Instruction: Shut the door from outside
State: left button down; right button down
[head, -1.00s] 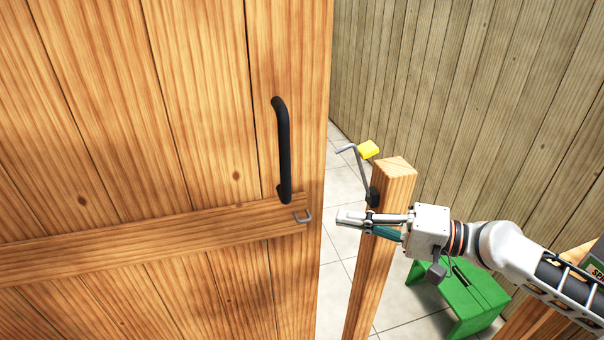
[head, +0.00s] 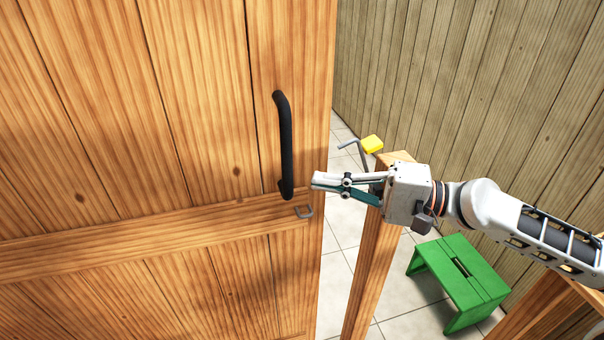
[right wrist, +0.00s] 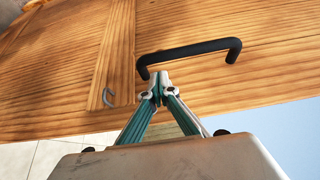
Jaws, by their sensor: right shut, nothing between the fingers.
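The wooden plank door (head: 200,150) fills the left of the head view, with a gap between its right edge and the wooden post (head: 372,285). My right gripper (head: 316,180) is shut and empty, just right of the handle's lower end. In the right wrist view the fingertips (right wrist: 158,78) appear close to the handle (right wrist: 190,50); contact is unclear. My left gripper is out of view.
A green step stool (head: 460,280) stands on the tiled floor right of the post. A plank wall (head: 470,100) closes off the back right. Bare tiles (head: 345,215) show in the gap between door and post.

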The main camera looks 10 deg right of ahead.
aim_at(301, 180)
jog(key=p+x, duration=0.2)
jog(key=x, duration=0.2)
jog(key=shift+w+a+r, duration=0.1)
jog(key=shift+w+a, duration=0.05)
jog(key=shift+a, duration=0.2)
jog(key=shift+f, duration=0.2)
